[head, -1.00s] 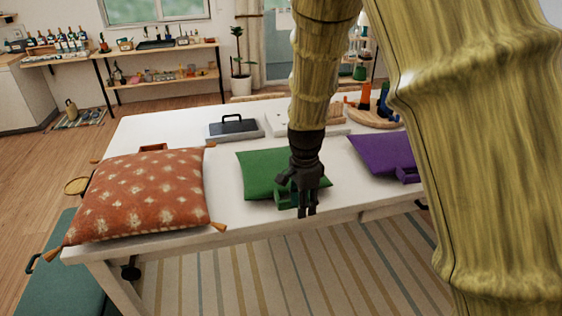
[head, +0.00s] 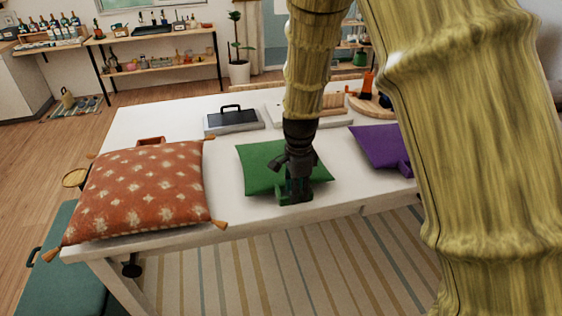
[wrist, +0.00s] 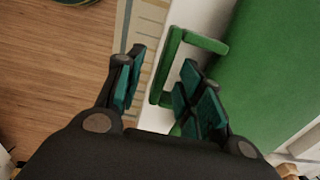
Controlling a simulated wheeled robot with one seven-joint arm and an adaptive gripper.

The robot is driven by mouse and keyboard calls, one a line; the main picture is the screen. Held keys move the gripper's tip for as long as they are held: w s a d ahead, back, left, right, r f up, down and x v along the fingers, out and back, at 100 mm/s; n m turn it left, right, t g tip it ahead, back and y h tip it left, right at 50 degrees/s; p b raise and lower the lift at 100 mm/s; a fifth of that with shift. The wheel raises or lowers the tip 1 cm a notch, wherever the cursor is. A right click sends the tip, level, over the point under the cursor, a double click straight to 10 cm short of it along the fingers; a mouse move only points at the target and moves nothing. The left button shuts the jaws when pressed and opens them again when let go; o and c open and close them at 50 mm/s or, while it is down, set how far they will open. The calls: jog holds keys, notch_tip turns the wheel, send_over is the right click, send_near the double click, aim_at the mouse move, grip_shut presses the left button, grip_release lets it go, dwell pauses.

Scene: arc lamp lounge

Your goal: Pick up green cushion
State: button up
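The green cushion (head: 258,166) lies on the white table near its front edge. It has a green loop handle on its front side, which shows in the wrist view (wrist: 177,44). My gripper (head: 294,190) is over the front part of the cushion, at the handle. In the wrist view my gripper (wrist: 156,88) is open, its two teal-padded fingers apart. The handle's near end reaches toward the gap between the fingers, and the cushion body (wrist: 272,80) is to the right. I cannot tell whether a finger touches the handle.
On the white table (head: 235,205), a red patterned cushion (head: 140,192) lies left and a purple cushion (head: 380,147) right. A grey case with a black handle (head: 232,121) and a wooden board with coloured items (head: 372,104) stand behind. Striped rug (head: 250,265) lies in front.

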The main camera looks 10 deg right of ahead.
jog(key=f, duration=0.1)
jog(key=f+p, duration=0.1)
jog(key=f, duration=0.1)
jog(key=shift+w+d+f, duration=0.15)
jog(key=shift+w+f, duration=0.05)
jog(key=shift+w, duration=0.05)
jog(key=shift+f+p, duration=0.35)
jog(key=shift+f, duration=0.45)
grip_shut()
